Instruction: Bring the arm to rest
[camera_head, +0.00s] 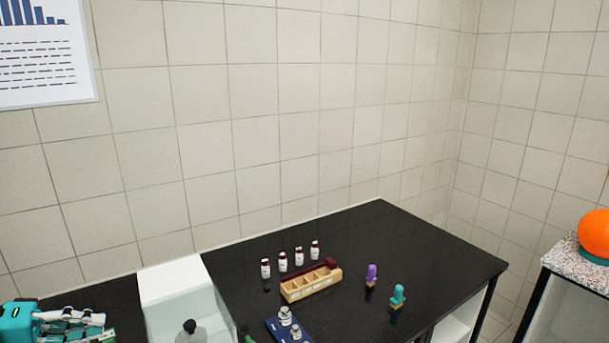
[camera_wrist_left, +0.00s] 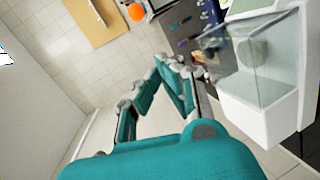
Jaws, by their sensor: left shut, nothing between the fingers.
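My left gripper (camera_head: 100,327) is at the lower left edge of the head view, teal with pale jointed fingers, partly cut off by the frame. It also shows in the left wrist view (camera_wrist_left: 150,85), teal and jointed, shut with nothing between its fingers. It is left of the white box and apart from the vials. My right gripper is in neither view.
A black bench (camera_head: 430,240) carries a white clear-fronted box (camera_head: 172,278), several dark-capped vials (camera_head: 299,257), a wooden rack (camera_head: 305,288), a blue tray (camera_head: 272,323), and purple (camera_head: 372,273) and teal (camera_head: 398,294) tools. An orange ball (camera_head: 595,232) sits on a speckled counter.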

